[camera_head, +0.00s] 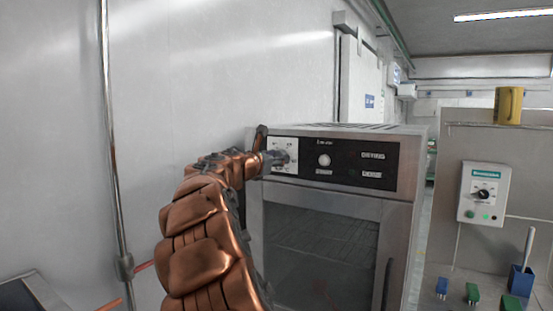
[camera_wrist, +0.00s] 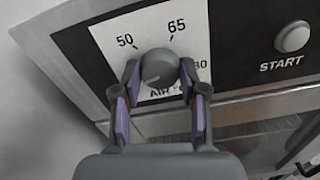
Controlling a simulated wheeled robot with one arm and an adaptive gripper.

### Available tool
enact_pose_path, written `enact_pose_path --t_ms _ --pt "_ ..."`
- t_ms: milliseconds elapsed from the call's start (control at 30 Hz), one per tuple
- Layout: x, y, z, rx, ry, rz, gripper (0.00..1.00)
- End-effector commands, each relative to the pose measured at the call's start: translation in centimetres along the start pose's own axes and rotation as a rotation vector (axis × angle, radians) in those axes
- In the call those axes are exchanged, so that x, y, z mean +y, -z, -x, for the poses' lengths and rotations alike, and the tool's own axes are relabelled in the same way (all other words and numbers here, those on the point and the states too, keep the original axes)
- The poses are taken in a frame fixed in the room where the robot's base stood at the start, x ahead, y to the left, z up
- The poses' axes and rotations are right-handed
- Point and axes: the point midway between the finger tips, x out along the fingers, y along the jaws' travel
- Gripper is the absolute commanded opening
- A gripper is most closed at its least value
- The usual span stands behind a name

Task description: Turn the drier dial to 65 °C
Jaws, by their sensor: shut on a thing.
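The drier (camera_head: 320,195) is a steel cabinet with a black control panel and a glass door. Its grey round dial (camera_wrist: 158,66) sits on a white plate (camera_wrist: 116,35) marked 50, 65 and a partly hidden number ending in 0. The 65 mark is above and slightly right of the dial, the 50 mark up and left. My gripper (camera_wrist: 160,76) is shut on the dial, one finger on each side. The dial's pointer direction is not clear. In the head view my gripper (camera_head: 271,159) reaches the panel's left end and mostly hides the dial.
A round START button (camera_wrist: 292,37) is right of the dial on the same panel. A bench panel at right carries a white control box (camera_head: 483,193), a yellow can (camera_head: 508,105) and small blue and green items. A steel pole (camera_head: 112,140) stands at left by the wall.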

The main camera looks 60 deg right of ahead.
Motion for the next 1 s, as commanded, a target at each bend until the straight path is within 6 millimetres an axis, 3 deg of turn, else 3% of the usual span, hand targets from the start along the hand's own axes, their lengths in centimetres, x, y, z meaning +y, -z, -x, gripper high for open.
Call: enact_pose_path --t_ms 233,633,1000 --pt "-0.01 -0.01 0.00 0.000 0.000 0.000 0.08" --pt "-0.10 0.23 -0.02 0.000 0.001 -0.089 0.08" --pt "-0.10 0.50 0.00 0.000 -0.001 -0.395 0.08"
